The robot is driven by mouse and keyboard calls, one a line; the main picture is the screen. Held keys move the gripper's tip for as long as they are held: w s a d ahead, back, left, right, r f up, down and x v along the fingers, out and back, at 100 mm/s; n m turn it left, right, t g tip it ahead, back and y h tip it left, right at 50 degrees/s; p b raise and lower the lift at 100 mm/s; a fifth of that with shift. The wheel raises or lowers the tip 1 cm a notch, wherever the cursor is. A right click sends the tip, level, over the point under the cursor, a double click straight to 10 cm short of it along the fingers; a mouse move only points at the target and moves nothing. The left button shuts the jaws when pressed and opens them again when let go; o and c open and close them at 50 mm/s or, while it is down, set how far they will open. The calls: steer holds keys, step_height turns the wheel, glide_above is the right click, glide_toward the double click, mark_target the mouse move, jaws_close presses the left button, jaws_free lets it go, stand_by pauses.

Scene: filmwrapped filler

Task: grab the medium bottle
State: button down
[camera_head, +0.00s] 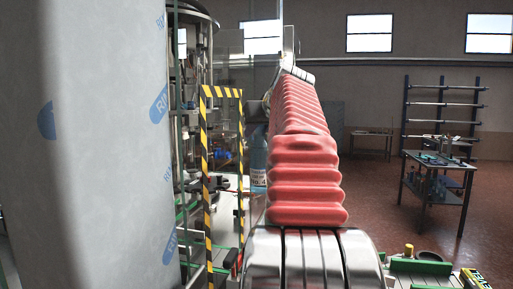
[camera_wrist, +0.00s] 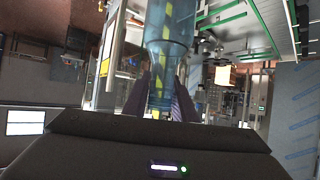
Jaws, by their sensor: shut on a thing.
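A blue translucent bottle (camera_wrist: 170,30) fills the upper middle of the wrist view, its wide body at the top edge and its narrower neck pointing toward my gripper. My gripper (camera_wrist: 161,97) has its dark ribbed fingers on either side of the neck and is shut on it. In the head view a blue bottle (camera_head: 258,158) with a pale label stands upright just left of my red-sleeved arm, which partly covers it. My gripper is hidden there behind the arm. I cannot tell the bottle's size from these views.
A yellow-and-black striped frame (camera_head: 206,190) stands close left of the bottle, by a machine. A large film-wrapped block (camera_head: 85,150) fills the left of the head view. A dark table (camera_head: 437,180) and a blue rack (camera_head: 443,105) stand at right, with open floor around them.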

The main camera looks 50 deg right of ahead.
step_height(320, 180, up, 4)
steer(key=shift+r, duration=0.1)
stand_by(0.4)
stand_by(0.5)
